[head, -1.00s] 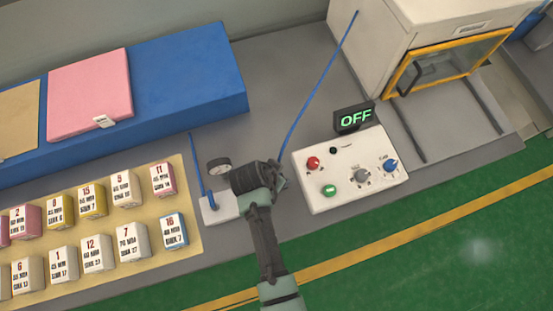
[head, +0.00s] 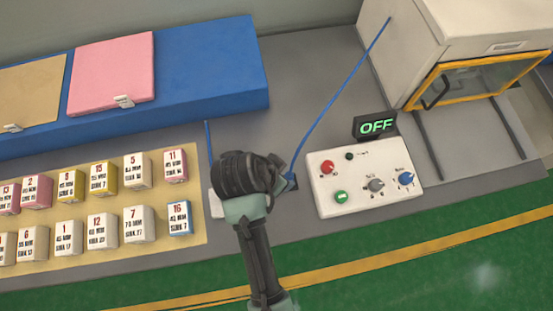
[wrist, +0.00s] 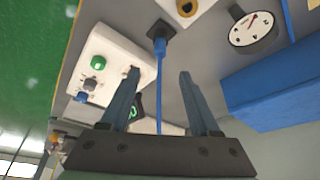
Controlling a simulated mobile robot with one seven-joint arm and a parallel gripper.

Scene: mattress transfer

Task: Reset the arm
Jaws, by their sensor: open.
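The fingers are hidden there. In the wrist view my gripper (wrist: 158,95) is open, its two fingers apart with nothing gripped between them. Beyond the fingers, a blue cable (wrist: 159,90) runs from a dark plug (wrist: 161,38) on the grey surface. The white control box (head: 330,195) with red, green, grey and blue controls lies right of my wrist. Its black display (head: 375,126) reads OFF in green.
A white machine with a yellow-framed door (head: 475,75) stands at the back right. A blue platform (head: 200,70) holds pink and tan pads. Several numbered blocks stand on a tan mat (head: 190,240) at left. A gauge (wrist: 254,30) shows in the wrist view. Green floor lies in front.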

